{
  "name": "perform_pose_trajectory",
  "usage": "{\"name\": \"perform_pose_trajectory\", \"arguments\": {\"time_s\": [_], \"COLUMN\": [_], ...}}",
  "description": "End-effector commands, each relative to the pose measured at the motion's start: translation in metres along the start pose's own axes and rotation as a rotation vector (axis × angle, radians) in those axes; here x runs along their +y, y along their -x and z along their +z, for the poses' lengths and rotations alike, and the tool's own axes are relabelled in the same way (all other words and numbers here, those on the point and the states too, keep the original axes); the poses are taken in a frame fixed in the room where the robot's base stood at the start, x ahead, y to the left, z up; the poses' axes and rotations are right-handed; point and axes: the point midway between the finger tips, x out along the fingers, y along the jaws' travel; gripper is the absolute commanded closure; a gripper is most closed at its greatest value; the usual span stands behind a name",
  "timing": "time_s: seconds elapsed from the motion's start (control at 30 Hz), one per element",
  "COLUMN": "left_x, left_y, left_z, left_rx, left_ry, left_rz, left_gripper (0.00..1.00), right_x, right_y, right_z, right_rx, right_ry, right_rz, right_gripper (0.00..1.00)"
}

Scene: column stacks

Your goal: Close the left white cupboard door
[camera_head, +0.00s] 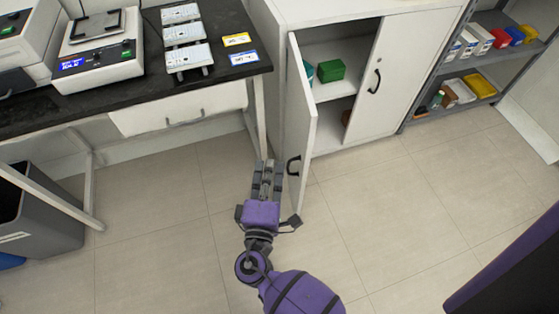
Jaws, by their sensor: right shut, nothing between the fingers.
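The left white cupboard door (299,115) stands open, swung out toward me from the cupboard's left side. Its dark handle (293,167) is low on the door near the free edge. The right cupboard door (385,80) is shut. My right gripper (267,167) is shut and empty. In the picture it is just left of the open door's free edge, on the door's outer side, close to the handle. I cannot tell whether it touches the door. My left gripper is out of view.
A green box (331,70) sits on a shelf inside the cupboard. A black-topped bench (120,93) with lab devices stands to the left, its leg close to my gripper. A grey shelf rack (470,65) is at the right. A grey bin (40,225) is at lower left. The floor (400,215) before the cupboard is clear.

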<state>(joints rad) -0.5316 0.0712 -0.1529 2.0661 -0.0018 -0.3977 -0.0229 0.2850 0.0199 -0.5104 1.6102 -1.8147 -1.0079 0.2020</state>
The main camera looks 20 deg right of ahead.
Motion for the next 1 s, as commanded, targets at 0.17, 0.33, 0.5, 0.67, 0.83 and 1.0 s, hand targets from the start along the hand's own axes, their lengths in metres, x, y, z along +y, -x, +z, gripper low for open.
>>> {"name": "perform_pose_trajectory", "arguments": {"time_s": [0.17, 0.33, 0.5, 0.67, 0.83, 1.0], "left_x": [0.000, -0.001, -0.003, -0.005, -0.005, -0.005], "left_y": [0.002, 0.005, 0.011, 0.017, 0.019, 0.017], "left_z": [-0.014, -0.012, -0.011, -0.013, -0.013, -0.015], "left_rx": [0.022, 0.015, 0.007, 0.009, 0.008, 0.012], "left_ry": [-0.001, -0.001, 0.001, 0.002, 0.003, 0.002], "left_rz": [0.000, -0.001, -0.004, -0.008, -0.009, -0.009], "left_gripper": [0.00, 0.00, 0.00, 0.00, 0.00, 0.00], "right_x": [0.003, 0.003, 0.002, 0.001, 0.000, -0.001], "right_y": [-0.036, -0.074, -0.091, -0.095, -0.096, -0.096], "right_z": [0.000, -0.001, 0.017, 0.033, 0.039, 0.040], "right_rx": [0.000, 0.001, -0.001, 0.000, 0.000, 0.000], "right_ry": [0.001, 0.000, 0.003, 0.001, 0.000, 0.000], "right_rz": [0.004, 0.003, -0.001, -0.001, -0.003, -0.003], "right_gripper": [1.00, 1.00, 1.00, 1.00, 1.00, 1.00]}}
